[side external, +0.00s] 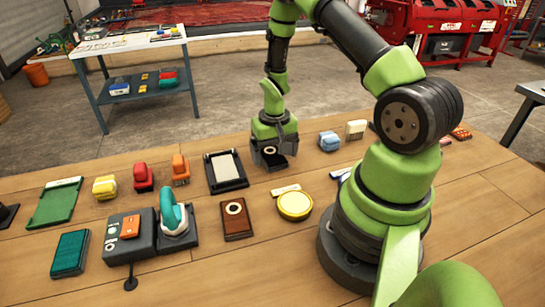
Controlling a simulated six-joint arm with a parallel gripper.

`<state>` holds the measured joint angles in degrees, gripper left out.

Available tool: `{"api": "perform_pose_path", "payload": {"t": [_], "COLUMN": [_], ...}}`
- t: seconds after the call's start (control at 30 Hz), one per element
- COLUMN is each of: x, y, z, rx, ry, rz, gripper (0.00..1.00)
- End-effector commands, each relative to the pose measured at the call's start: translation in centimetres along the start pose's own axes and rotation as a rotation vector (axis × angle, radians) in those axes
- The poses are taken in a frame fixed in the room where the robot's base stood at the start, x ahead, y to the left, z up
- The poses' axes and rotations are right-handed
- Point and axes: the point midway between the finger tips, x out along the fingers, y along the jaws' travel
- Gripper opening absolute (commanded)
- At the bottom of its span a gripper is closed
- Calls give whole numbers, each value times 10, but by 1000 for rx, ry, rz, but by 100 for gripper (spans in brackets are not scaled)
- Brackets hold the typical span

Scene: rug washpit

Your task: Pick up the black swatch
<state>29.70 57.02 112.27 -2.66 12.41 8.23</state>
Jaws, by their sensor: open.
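My gripper (273,150) points down over the far middle of the wooden table, with its jaws open. A small flat black piece with a pale ring on top (278,163) lies right at the jaws, partly hidden by them; it may be the black swatch. I cannot tell whether the fingers touch it. A black tray-like piece with a cream pad (226,169) lies just left of my gripper.
Near it are a brown block with a ring (236,220), a round yellow tin (295,204) and a white label (285,190). Red (144,178), orange (180,169), and blue (329,141) items stand around. A grey device (129,236) sits at the front left.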

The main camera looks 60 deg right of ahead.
Motion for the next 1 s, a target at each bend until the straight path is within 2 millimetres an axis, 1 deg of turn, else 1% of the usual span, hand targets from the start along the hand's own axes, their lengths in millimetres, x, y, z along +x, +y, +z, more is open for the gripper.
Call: {"api": "perform_pose_path", "payload": {"t": [0.03, 0.1, 0.33, 0.37, 0.4, 0.47, 0.5, 0.57, 0.6, 0.87, 1.0], "x": [5, 8, 9, 9, 9, 9, 9, 9, 9, 8, 1], "y": [0, 0, 0, 0, 0, 0, 0, 0, 0, 0, 0], "z": [0, 0, 0, 0, 0, 0, 0, 0, 0, 0, -1], "rx": [0, 0, 0, 0, 0, 0, 0, 0, 0, 0, 1], "ry": [-2, 0, 1, 1, 1, 1, 1, 1, 1, 1, 3], "rz": [0, -1, -1, -1, -1, -1, -1, -1, -1, -1, -1], "gripper": [87, 87, 87, 83, 73, 60, 50, 37, 33, 33, 33]}}
